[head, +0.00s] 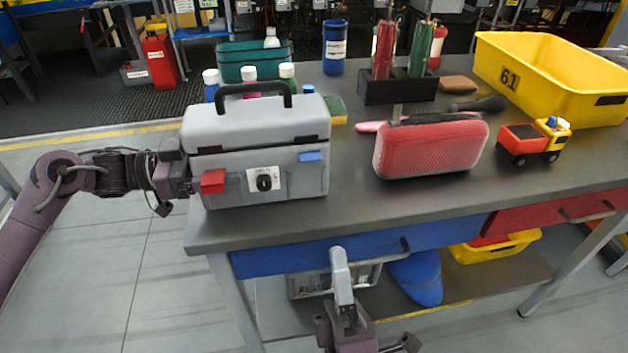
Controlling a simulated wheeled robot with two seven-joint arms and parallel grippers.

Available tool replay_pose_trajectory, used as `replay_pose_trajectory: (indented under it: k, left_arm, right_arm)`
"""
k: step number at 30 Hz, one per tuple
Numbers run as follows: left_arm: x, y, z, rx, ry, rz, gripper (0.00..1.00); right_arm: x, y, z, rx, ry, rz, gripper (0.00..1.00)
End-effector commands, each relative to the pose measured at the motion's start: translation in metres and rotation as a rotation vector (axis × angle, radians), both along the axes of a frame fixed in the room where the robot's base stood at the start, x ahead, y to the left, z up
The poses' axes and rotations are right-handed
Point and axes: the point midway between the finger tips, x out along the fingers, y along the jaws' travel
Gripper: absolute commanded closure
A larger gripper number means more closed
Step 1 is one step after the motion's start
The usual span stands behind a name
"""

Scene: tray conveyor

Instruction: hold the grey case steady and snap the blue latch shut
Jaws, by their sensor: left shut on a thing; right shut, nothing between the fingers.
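The grey case (235,130) stands upright near the left end of the table, its black handle raised and a dark seam below its lid. The blue latch (310,157) is at the right of its front face, near the seam; I cannot tell whether it is fastened. A red latch (213,181) is at the left of the front. My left gripper (189,168) is shut on the case's left side; its fingertips are partly hidden. My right gripper (339,256) is shut and empty, pointing up before the table's blue drawer, below and apart from the case.
A red mesh-fronted case (432,147) and a toy truck (533,140) stand right of the grey case. A yellow bin (560,85) is at the back right. Bottles (250,75) stand behind the grey case. The table's front edge (400,218) lies above my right gripper.

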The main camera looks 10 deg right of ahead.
Motion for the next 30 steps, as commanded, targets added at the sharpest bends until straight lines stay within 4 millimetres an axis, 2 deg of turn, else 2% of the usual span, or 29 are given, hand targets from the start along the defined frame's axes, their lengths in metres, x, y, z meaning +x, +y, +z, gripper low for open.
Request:
replay_pose_trajectory:
  k: [5, 10, 24, 30]
  left_arm:
    - [0.0, 0.0, 0.0, 0.001, 0.001, 0.0, 0.71]
    - [0.0, 0.0, 0.0, 0.001, 0.001, 0.0, 0.71]
    - [0.0, 0.0, 0.0, 0.001, 0.0, 0.0, 0.71]
    - [0.0, 0.0, 0.0, 0.001, 0.0, 0.0, 0.71]
  right_arm:
    - [-0.014, 0.015, -0.011, 0.026, 0.079, -0.003, 1.0]
    - [-0.007, 0.018, -0.005, 0.03, 0.088, -0.005, 1.0]
    - [0.067, 0.018, 0.053, 0.029, 0.084, -0.004, 1.0]
    - [0.088, 0.018, 0.067, 0.027, 0.088, -0.002, 1.0]
